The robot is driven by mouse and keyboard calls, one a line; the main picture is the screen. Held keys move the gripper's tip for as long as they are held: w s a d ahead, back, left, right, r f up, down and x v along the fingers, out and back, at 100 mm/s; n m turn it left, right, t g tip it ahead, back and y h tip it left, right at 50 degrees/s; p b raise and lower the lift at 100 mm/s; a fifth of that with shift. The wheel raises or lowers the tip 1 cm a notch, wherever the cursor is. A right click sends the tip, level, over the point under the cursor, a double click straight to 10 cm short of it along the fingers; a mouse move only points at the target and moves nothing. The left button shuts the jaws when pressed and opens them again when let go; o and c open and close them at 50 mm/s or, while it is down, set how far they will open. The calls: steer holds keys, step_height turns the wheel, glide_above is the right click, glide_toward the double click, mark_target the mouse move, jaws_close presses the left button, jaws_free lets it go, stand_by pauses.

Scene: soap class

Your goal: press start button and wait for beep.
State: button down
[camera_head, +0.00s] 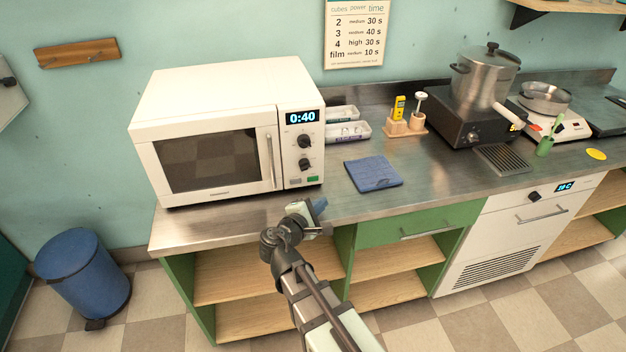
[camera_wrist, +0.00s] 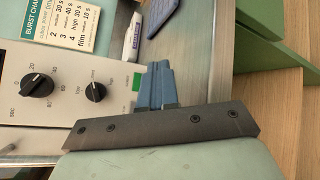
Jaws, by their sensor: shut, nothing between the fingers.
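The white microwave (camera_head: 215,120) stands on the steel counter with its door closed. Its display (camera_head: 302,116) reads 0:40. The green button (camera_head: 313,179), which I take for the start button, is at the lower right of the control panel, beside a grey button (camera_head: 295,182). The green button also shows in the wrist view (camera_wrist: 137,81), partly behind my fingers. My gripper (camera_head: 321,203) is shut and empty, in front of the counter edge and just below the panel. Its blue fingers (camera_wrist: 153,72) are together; I see no clear contact with the button.
Two dark knobs sit above the buttons: the upper (camera_head: 304,141) and the lower (camera_head: 303,165). A time chart (camera_head: 354,35) hangs on the wall. Open shelves are below the counter.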

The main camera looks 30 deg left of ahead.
mark_target(313, 179)
steer(key=shift+w+a, duration=2.35)
stand_by(0.4)
steer(key=shift+w+a, duration=0.3)
